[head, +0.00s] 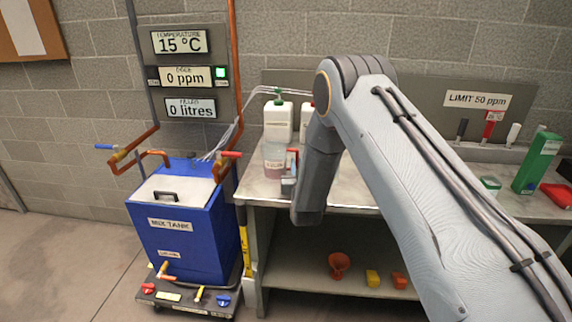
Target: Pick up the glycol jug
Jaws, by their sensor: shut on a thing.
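A translucent jug with pinkish liquid and a small label (274,163), too small to read surely, is at the left end of the metal bench; I take it as the glycol jug. My gripper (288,180) points down from the arm and is shut at the jug's right side, close to the bench edge. The fingertips are small and partly hidden, so the exact grip is hard to see. I cannot tell whether the jug is resting on the bench or just above it.
A white container with a green cap (278,121) stands behind the jug, and another is partly behind my arm. The blue mix tank (185,240) stands left of the bench (262,188). A green container (537,160) stands far right. The lower shelf holds a funnel (339,264).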

